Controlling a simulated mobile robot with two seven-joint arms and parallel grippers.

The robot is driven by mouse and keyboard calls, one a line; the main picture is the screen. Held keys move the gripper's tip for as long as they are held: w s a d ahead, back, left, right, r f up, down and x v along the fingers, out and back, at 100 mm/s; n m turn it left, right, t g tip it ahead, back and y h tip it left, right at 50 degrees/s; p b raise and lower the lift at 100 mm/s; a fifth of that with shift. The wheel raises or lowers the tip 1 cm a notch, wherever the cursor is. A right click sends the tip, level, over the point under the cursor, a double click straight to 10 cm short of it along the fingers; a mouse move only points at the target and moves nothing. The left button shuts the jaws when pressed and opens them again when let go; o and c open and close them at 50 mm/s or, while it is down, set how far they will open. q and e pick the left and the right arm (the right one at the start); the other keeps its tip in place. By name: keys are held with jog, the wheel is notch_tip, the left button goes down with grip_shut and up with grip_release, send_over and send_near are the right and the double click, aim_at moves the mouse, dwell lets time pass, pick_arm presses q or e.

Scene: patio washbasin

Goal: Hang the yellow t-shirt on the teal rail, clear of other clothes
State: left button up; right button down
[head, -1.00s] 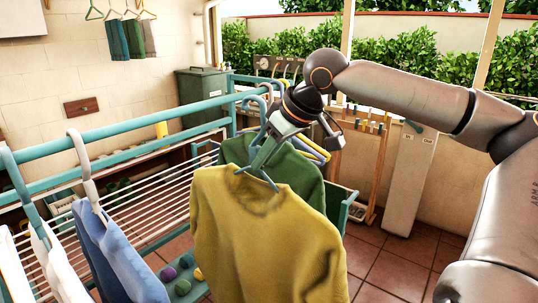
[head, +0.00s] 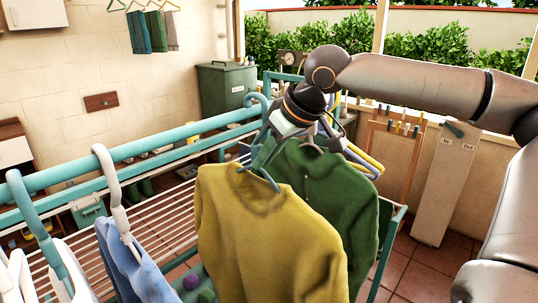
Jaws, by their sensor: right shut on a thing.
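The yellow t-shirt (head: 265,235) hangs upright on a teal hanger (head: 262,176) in the middle of the head view. My right gripper (head: 266,152) is shut on this hanger near its neck, above the collar. A pale teal hook (head: 257,98) shows at the teal rail (head: 165,141), near its far end; I cannot tell whether it rests on the rail. A green shirt (head: 355,205) hangs close behind and right of the yellow one, partly covered by it. My left gripper is out of view.
A blue garment (head: 140,268) on a white hanger (head: 112,190) and white clothes (head: 75,280) hang on the near left rail. Bare rail lies between the white hanger and the hook. White drying-rack bars (head: 150,225) run below. A dark green bin (head: 225,88) stands behind.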

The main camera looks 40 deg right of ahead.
jog(key=shift+w+r, duration=0.1)
dwell(0.4)
jog(key=shift+w+a, duration=0.2)
jog(key=shift+w, duration=1.95)
jog(key=shift+f+b, duration=0.45)
jog(key=shift+f, duration=0.85)
